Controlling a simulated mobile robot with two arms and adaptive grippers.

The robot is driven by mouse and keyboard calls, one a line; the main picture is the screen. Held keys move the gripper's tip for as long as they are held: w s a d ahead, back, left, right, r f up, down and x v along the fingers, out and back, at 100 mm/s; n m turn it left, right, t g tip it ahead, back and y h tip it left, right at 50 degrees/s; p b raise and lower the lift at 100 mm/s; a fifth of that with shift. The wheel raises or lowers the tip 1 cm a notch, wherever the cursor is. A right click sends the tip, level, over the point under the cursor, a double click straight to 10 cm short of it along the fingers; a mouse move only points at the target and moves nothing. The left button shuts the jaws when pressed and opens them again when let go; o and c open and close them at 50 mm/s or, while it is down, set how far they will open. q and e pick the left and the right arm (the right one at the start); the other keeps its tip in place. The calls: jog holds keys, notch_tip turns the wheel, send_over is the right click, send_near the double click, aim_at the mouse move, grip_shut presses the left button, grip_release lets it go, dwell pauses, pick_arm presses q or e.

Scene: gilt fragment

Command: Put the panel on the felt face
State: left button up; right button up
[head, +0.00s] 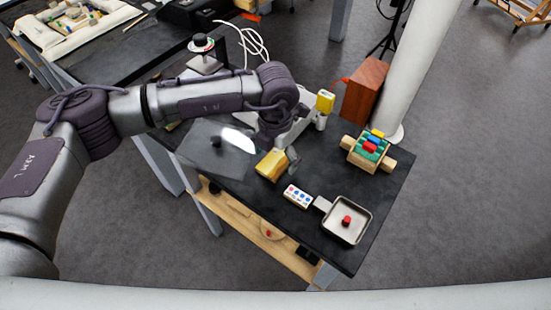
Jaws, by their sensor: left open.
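A gold-yellow block-like piece (272,165), which may be the panel, lies on the black table just below my left gripper. My left gripper (283,152) comes down from the left over the middle of the table. Its fingers are small in the head view and partly hidden by the wrist; it is open, close beside the gold piece. I cannot tell whether they touch. No surface clearly shows as felt; a grey, shiny flat sheet (205,158) with a dark knob lies left of the gold piece. My right gripper is not in view.
A small white box with coloured dots (298,196) and a square metal pan (360,218) holding a red piece lie near the front right. A wooden rack with coloured blocks (368,150) stands at the right. A white pillar (420,60) rises behind the table.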

pick_arm(q)
jog(key=shift+f, duration=0.35)
jog(key=c, duration=1.4)
jog(key=shift+r, duration=0.1)
